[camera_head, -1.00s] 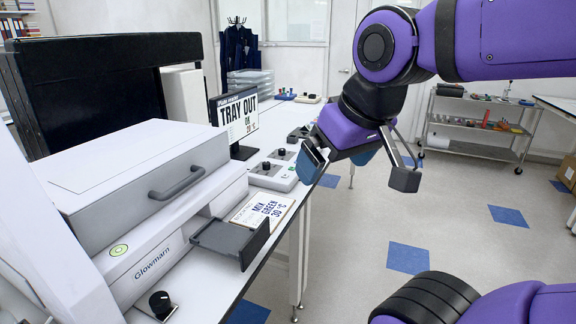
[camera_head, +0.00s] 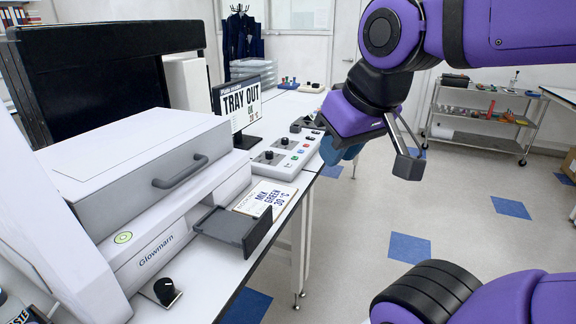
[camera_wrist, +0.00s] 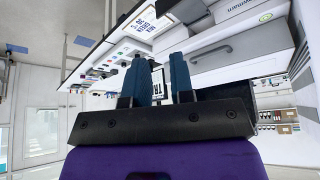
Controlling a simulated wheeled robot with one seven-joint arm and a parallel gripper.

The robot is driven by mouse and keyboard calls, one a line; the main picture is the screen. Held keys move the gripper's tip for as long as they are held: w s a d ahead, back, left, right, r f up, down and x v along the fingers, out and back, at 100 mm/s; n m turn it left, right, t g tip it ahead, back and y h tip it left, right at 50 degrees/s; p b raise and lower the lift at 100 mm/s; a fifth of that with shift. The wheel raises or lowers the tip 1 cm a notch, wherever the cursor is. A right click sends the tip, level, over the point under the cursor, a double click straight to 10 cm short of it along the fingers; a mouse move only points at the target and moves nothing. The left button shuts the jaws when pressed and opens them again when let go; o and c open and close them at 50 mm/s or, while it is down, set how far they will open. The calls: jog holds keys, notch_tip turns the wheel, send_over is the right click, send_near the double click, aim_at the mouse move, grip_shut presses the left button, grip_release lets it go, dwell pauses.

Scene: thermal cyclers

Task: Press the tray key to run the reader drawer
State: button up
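The white reader (camera_head: 150,190), marked Glowmarn, stands at the left with its dark drawer (camera_head: 236,227) slid out at the front. A pale control box (camera_head: 285,157) with black knobs and small coloured keys sits on the bench past the reader. I cannot tell which key is the tray key. My gripper (camera_head: 340,152) is at the bench's right edge, beside the control box and apart from the drawer. In the wrist view, my gripper (camera_wrist: 158,58) has its two blue fingers apart, with nothing held between them.
A printed card (camera_head: 266,197) reading MIX GREEN 30 °C lies between drawer and control box. A black knob (camera_head: 166,290) stands at the near front of the bench. Clear bins (camera_head: 252,72) stand at the back. The floor right of the bench is open, with a trolley (camera_head: 480,115) beyond.

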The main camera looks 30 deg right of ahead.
grip_shut()
dwell(1.2)
